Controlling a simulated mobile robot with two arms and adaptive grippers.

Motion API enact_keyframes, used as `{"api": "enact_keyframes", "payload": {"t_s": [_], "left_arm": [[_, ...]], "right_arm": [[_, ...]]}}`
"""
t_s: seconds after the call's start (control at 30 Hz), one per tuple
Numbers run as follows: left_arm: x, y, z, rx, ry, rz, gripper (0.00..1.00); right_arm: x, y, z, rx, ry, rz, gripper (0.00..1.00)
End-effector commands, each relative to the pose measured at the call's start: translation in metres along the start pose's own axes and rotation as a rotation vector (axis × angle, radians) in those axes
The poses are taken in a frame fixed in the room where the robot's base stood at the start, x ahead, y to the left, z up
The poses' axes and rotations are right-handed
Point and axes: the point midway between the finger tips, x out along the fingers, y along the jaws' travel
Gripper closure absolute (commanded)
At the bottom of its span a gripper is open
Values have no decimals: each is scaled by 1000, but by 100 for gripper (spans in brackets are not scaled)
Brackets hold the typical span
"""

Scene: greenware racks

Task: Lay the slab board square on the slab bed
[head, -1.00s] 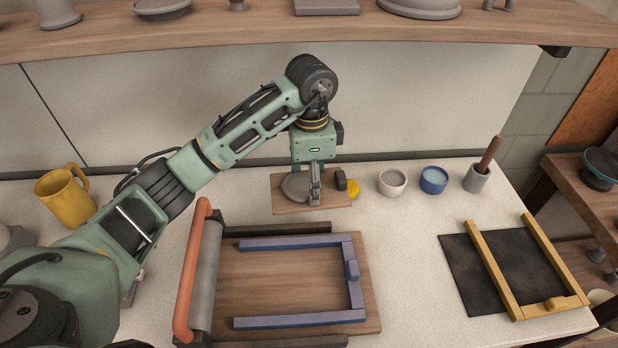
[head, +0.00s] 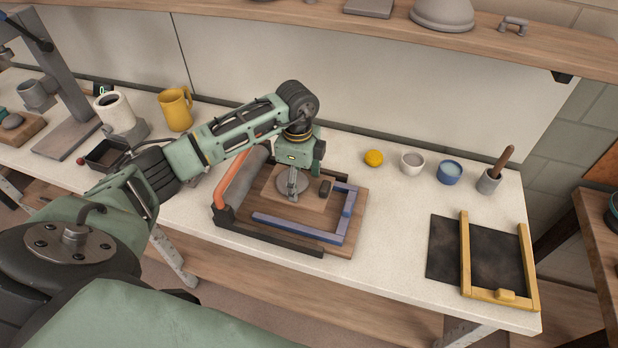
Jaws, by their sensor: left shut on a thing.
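The slab board (head: 309,204) is a small wooden board with a round grey clay disc (head: 288,182) and a dark block (head: 325,187) on it. My left gripper (head: 292,190) is shut on the board, and its fingers hide part of the disc. The slab bed (head: 357,217) is a wooden base with a blue U-shaped frame (head: 298,228) and a grey roller with an orange handle (head: 238,178) at its left. The board is over the bed, within the frame's outline. I cannot tell whether it touches the bed. My right gripper is not in view.
A yellow mug (head: 175,109) and white jar (head: 115,111) stand left of the bed. A yellow sponge (head: 374,158), a white bowl (head: 412,162) and a blue bowl (head: 449,172) line the back right. A dark mat (head: 445,250) with a yellow frame (head: 466,262) lies right.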

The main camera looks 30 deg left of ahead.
Motion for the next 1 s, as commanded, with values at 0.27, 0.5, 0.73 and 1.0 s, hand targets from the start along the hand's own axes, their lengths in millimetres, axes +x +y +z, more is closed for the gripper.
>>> {"api": "enact_keyframes", "payload": {"t_s": [0.27,0.5,0.73,1.0], "left_arm": [[-1,0,0,-1,0,-2,70],[11,0,0,-1,1,-1,70],[31,0,0,0,0,-1,70],[49,0,0,-1,1,-2,70]], "right_arm": [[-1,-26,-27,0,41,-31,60],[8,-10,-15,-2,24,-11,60],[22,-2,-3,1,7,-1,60],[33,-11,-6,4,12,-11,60]]}}
